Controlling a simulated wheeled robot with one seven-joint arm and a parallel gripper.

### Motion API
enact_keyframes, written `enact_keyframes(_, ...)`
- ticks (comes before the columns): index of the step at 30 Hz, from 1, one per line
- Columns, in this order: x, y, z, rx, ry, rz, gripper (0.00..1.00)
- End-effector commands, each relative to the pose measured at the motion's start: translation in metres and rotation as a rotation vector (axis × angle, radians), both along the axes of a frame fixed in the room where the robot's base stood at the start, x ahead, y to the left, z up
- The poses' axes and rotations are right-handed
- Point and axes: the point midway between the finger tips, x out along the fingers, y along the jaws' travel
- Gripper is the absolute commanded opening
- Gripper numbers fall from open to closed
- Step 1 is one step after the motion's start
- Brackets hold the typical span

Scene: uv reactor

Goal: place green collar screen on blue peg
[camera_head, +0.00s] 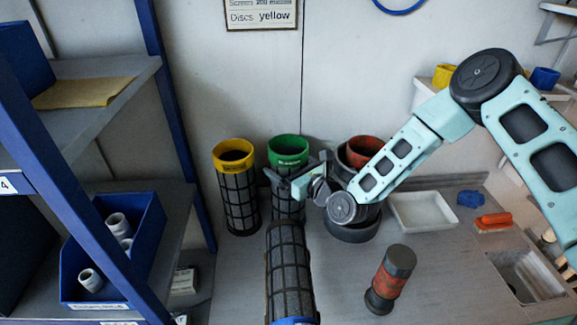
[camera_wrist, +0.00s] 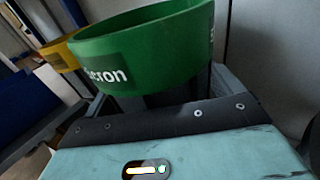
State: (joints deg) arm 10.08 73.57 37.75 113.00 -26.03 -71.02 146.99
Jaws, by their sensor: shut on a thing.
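The green collar screen (camera_head: 288,150) is upright at the back of the bench, against the wall side. Its dark mesh body is partly hidden by my gripper and by a mesh screen in front. My gripper (camera_head: 284,181) is shut on it just below the collar. In the wrist view the green collar (camera_wrist: 145,50) fills the top, with part of a white word on it. Whether the screen's foot touches the bench is hidden. I cannot make out a blue peg for certain; a blue ring (camera_head: 400,5) is cut off at the top edge.
A yellow-collared screen (camera_head: 236,185) stands close left. A mesh screen (camera_head: 289,270) with blue at its near end is in front. A red-collared cylinder (camera_head: 366,148) is right, beside a white tray (camera_head: 422,211). A dark-and-red cylinder (camera_head: 390,278) stands front right. Blue-posted shelves (camera_head: 110,75) are left.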

Motion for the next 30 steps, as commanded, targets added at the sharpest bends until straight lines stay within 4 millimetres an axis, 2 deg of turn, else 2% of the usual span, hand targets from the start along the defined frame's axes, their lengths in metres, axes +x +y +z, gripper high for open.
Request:
enact_keyframes(12,0.0,0.0,-0.01,0.001,-0.002,0.001,0.47)
enact_keyframes(13,0.0,0.0,-0.009,0.001,-0.001,0.001,1.0)
enact_keyframes(23,-0.002,-0.001,-0.006,0.001,0.001,0.001,1.0)
enact_keyframes(30,-0.032,-0.024,-0.008,0.002,0.003,-0.001,1.0)
